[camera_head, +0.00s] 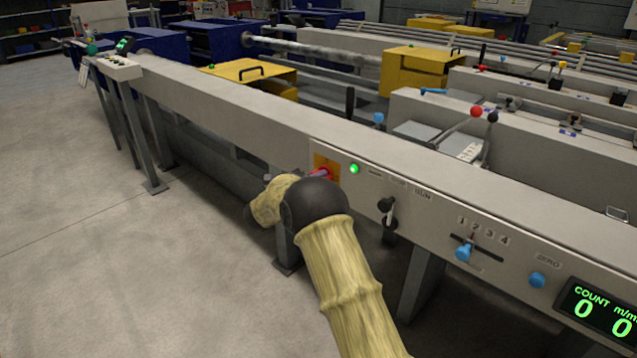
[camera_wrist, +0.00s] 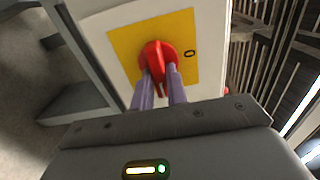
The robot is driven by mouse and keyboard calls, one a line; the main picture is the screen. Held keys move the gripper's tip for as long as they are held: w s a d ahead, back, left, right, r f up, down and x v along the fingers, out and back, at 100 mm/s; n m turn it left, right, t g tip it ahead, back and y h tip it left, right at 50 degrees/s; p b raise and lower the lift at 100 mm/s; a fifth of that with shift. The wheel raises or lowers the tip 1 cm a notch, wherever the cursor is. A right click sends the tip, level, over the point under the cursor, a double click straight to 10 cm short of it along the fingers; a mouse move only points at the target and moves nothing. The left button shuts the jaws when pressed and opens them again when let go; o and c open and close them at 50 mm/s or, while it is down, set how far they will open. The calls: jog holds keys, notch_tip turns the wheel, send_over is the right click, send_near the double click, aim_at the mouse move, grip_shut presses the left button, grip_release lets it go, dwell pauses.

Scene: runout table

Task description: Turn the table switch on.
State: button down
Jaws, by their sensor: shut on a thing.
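The table switch is a red rotary knob (camera_wrist: 157,58) on a yellow plate (camera_wrist: 116,42), set in the front face of the grey table. In the wrist view its grip bar points down the picture, between the two purple fingers of my gripper (camera_wrist: 161,78). The fingers are shut on the bar. A "0" mark shows on the plate right of the knob; any other mark is out of sight. In the head view the yellow plate (camera_head: 319,160) shows, with the knob largely hidden by my gripper. A green lamp (camera_head: 354,168) right of the plate is lit.
Right of the lamp are a black-knobbed lever (camera_head: 387,206), a blue-knobbed selector (camera_head: 463,252) marked 1 to 4, a blue button (camera_head: 537,280) and a green count display (camera_head: 604,311). Table legs (camera_head: 420,283) stand below. The floor at left is clear.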

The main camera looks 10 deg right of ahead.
jog(key=shift+f, duration=0.1)
jog(key=c, duration=1.4)
grip_release()
jog(key=p+v, duration=0.3)
jog(key=v, duration=1.4)
jog(key=shift+s+a+p, duration=0.15)
jog(key=shift+p, duration=0.2)
